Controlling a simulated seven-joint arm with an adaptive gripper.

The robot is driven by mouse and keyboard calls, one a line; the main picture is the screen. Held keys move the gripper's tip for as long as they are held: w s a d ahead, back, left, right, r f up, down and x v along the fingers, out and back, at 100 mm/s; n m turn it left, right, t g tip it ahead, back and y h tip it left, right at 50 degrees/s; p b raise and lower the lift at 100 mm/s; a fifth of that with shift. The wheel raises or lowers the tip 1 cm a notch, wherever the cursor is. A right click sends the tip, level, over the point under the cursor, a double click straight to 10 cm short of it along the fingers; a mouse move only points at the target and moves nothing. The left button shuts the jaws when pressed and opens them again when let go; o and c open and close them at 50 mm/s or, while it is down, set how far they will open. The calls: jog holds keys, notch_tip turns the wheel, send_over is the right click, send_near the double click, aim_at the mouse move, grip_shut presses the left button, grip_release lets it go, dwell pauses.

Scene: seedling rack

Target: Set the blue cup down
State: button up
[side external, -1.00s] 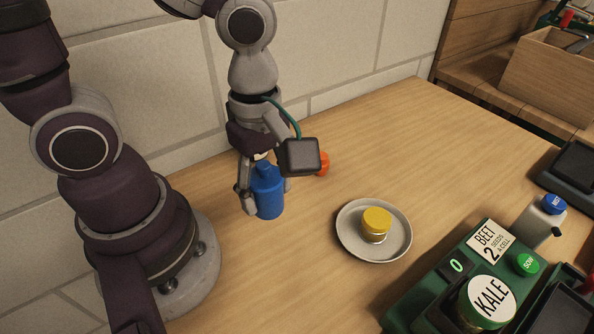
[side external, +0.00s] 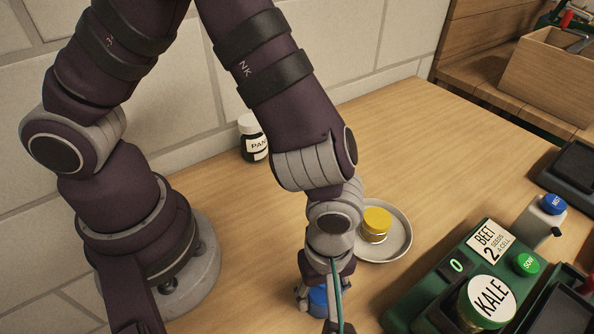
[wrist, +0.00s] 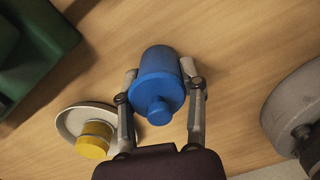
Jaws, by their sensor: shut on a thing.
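The blue cup (side external: 317,302) is mostly hidden behind my wrist in the side view, low over the front of the table. The wrist view shows it whole (wrist: 160,88): a blue cylinder with a round shoulder and a small knob facing the camera. My gripper (wrist: 160,72) is shut on the blue cup, one finger on each side. In the side view my gripper (side external: 318,300) is left of the green machine and in front of the saucer. I cannot tell whether the cup's base touches the table.
The green machine (side external: 420,290) with a KALE jar (side external: 487,302) stands at right. A dark jar with a white lid (side external: 253,138) stands by the wall. The table's back middle is clear.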

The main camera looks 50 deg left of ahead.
jog(key=o, duration=1.2)
jog(key=shift+f, duration=0.15)
jog(key=shift+o, duration=0.2)
jog(key=r, duration=1.2)
jog(key=shift+w+a+r, duration=0.2)
jog(key=shift+a+r, duration=0.1)
jog(key=shift+a, duration=0.05)
jog(key=a+r+m+t, duration=0.2)
jog(key=a+r+m, duration=0.1)
jog(key=a+m, duration=0.4)
jog(key=a+r+m+t, duration=0.3)
jog(key=a+m, duration=0.4)
jog(key=a, duration=0.3)
jog(key=shift+w+r+t, duration=0.3)
jog(key=shift+r, duration=0.2)
